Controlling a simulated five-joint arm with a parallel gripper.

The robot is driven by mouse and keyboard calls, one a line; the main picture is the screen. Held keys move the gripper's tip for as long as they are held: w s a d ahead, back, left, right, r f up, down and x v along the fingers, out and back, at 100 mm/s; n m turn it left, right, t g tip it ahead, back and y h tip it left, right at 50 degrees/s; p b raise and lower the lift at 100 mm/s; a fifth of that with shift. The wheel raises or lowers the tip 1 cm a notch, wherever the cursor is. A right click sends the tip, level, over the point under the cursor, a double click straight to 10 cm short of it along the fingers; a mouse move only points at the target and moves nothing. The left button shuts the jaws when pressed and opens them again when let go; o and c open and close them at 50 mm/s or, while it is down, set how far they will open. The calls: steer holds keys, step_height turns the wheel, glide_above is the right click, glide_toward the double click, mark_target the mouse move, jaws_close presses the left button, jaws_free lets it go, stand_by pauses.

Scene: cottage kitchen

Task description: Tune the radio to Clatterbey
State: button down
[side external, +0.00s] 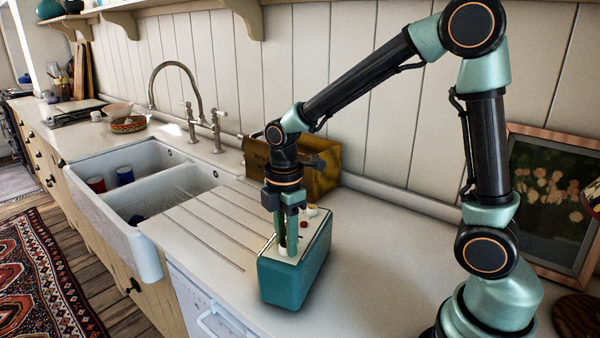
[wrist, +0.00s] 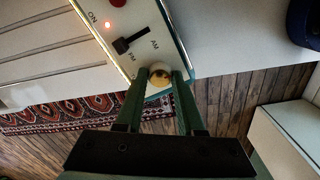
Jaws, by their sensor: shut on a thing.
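The radio is a teal box (side external: 295,274) with a pale top panel, standing on the worktop right of the ridged drainer. My gripper (side external: 286,248) points straight down onto the near part of that panel. In the wrist view its two green fingers (wrist: 160,82) are shut on a round brass-coloured knob (wrist: 160,72) near the panel's end. Beside the knob is a dark band switch (wrist: 130,40) with AM and FM lettering around it. No dial or station name can be read.
A mustard-coloured bin (side external: 325,168) stands behind the radio against the wall. The white double sink (side external: 150,215) and tap (side external: 185,90) are to the left. A framed flower picture (side external: 550,205) leans at the right. Worktop right of the radio is clear; its front edge is close.

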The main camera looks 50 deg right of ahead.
steer(key=m, duration=0.6)
steer(key=shift+r, duration=0.1)
steer(key=m, duration=0.6)
steer(key=shift+m, duration=0.3)
steer(key=m, duration=0.6)
steer(key=shift+w, duration=0.1)
steer(key=m, duration=0.7)
steer(key=c, duration=0.5)
jaws_free()
